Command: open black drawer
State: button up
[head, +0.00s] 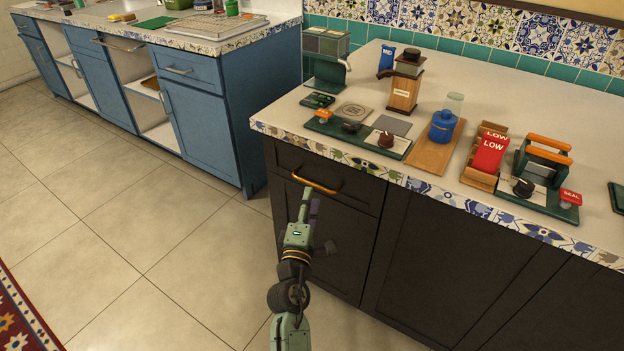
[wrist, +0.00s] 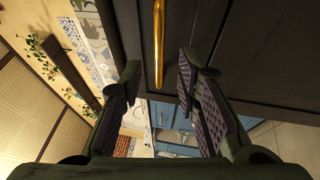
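The black drawer (head: 345,188) is the top front at the left end of the dark cabinet, and it looks closed. Its brass bar handle (head: 314,184) shows in the head view, and it also shows in the wrist view (wrist: 159,42). My gripper (head: 308,205) is in front of the drawer, just below the handle in the head view. In the wrist view my gripper (wrist: 160,72) is open, with its two padded fingers apart. The handle lies ahead, between the lines of the fingers. I cannot tell whether any finger touches it.
The pale countertop (head: 400,60) above holds a wooden grinder (head: 404,92), a blue jar (head: 443,127) and red cards (head: 490,153). Blue cabinets (head: 198,120) stand to the left. The tiled floor (head: 140,215) between is clear. A patterned rug (head: 25,315) lies at lower left.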

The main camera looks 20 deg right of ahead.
aim_at(312, 182)
jog(key=p+x, duration=0.1)
jog(key=x, duration=0.5)
jog(key=shift+c, duration=0.2)
grip_shut()
dwell(0.6)
